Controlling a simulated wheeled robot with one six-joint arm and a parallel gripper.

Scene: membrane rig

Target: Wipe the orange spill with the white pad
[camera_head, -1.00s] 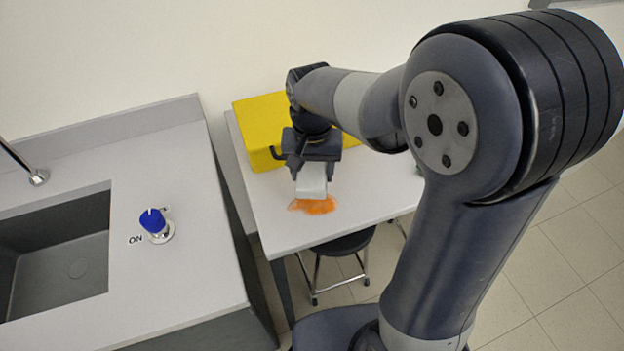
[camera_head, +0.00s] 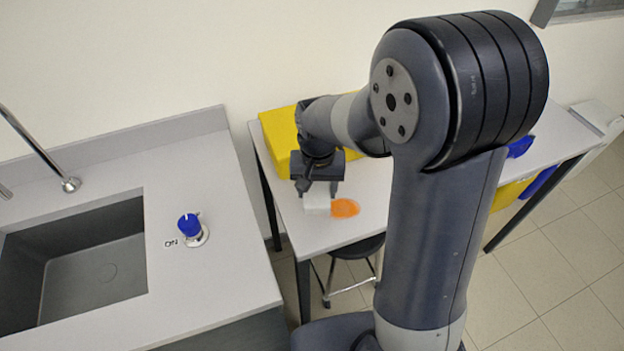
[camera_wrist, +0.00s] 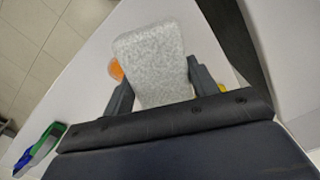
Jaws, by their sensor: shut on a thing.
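The white pad (camera_head: 317,203) is held between the fingers of my gripper (camera_head: 317,187), which is shut on it. In the head view the pad is low at the table top, just left of the orange spill (camera_head: 345,208). I cannot tell for sure whether its underside touches the table. In the wrist view the speckled pad (camera_wrist: 152,62) fills the space between both fingers (camera_wrist: 155,88). A small part of the orange spill (camera_wrist: 116,69) shows at the pad's left edge there; the pad hides the rest.
A yellow box (camera_head: 281,135) stands at the back of the white table (camera_head: 300,232), behind my gripper. A sink counter (camera_head: 225,265) with a blue knob (camera_head: 189,225) is to the left. A dark stool (camera_head: 348,247) is under the table's front edge. A blue object (camera_head: 520,147) lies at right.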

